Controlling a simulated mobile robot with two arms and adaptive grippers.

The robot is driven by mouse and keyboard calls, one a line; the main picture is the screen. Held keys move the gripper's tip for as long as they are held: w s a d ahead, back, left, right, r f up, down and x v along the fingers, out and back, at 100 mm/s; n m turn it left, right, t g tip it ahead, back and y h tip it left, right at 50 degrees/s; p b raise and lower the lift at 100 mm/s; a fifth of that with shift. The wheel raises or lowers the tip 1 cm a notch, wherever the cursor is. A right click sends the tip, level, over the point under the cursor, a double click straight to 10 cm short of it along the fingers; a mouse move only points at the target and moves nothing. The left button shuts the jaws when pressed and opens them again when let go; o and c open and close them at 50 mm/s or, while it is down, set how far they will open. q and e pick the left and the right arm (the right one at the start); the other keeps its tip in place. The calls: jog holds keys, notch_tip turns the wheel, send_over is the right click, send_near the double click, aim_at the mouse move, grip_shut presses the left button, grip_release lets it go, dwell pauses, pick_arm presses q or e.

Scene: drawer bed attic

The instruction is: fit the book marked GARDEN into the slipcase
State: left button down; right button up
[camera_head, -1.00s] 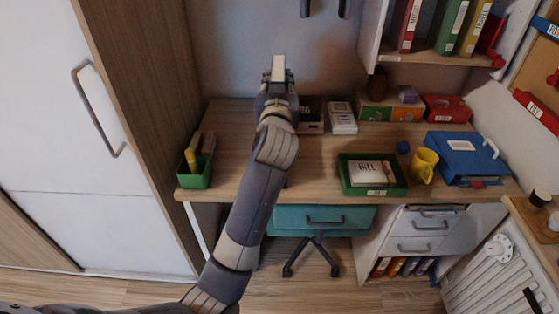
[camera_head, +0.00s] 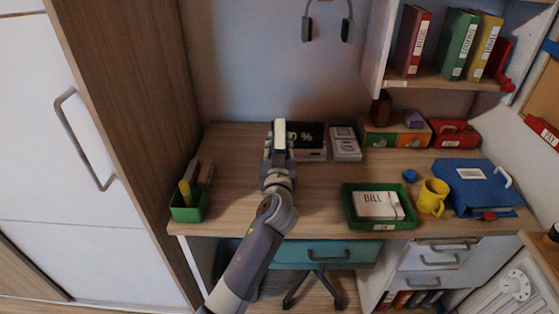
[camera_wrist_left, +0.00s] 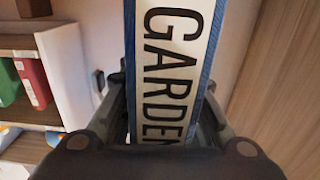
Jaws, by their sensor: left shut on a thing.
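My left gripper (camera_head: 279,150) is shut on the GARDEN book, seen end-on as a pale narrow block (camera_head: 279,134) in the head view, over the back of the desk. In the left wrist view the book's spine (camera_wrist_left: 170,65) is white with blue edges and dark letters GARDEN, between my left gripper's fingers (camera_wrist_left: 168,125). I cannot make out a slipcase for certain. A dark-faced box marked % (camera_head: 308,138) stands just right of the gripper and is partly hidden by it. My right gripper is not in view.
The desk (camera_head: 240,165) is clear left of my arm, up to a green pen box (camera_head: 188,212). To the right are a green tray (camera_head: 350,213), a yellow mug (camera_head: 432,197) and a blue binder (camera_head: 478,185). A shelf (camera_head: 440,82) with several binders hangs above.

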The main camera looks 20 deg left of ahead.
pick_arm(q)
notch_tip(320, 180, down, 4)
jog(key=shift+f+b, duration=0.2)
jog(key=shift+b, duration=0.2)
jog(key=c, duration=1.3)
grip_release()
jog(key=shift+s+f, duration=0.1)
jog(key=shift+f, duration=0.05)
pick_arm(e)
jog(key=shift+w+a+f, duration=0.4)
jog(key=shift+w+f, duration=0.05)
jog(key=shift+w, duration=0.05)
pick_arm(q)
jog(key=b+v, duration=0.1)
jog(key=v, duration=1.1)
jog(key=shift+r, duration=0.2)
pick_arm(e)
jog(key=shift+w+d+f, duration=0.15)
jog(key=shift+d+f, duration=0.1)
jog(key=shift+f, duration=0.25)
